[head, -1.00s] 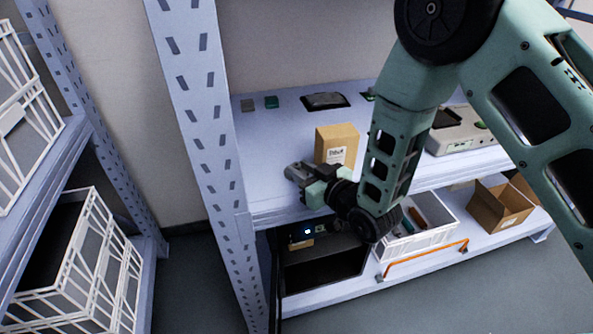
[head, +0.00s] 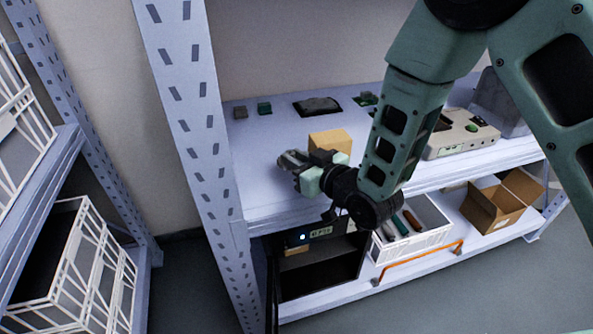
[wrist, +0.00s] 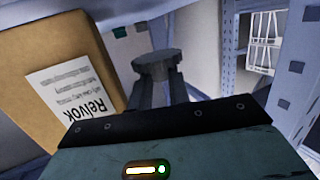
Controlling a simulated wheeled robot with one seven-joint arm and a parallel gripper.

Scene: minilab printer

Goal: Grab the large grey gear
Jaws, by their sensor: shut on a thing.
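The large grey gear (wrist: 157,66) shows in the wrist view as a dark grey, round-topped piece between my fingertips. My gripper (wrist: 160,88) is shut on it. In the head view my gripper (head: 297,164) is over the upper shelf near its front edge, just in front of the cardboard box. The gear is small there and hard to tell from the fingers. Its lower part is hidden by the fingers in the wrist view.
A cardboard box (head: 330,142) stands close beside my gripper on the upper shelf (head: 262,180). A black printer-like box (head: 318,262) and a white crate (head: 412,240) sit below. A perforated post (head: 187,130) rises at left. Small blocks lie at the back.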

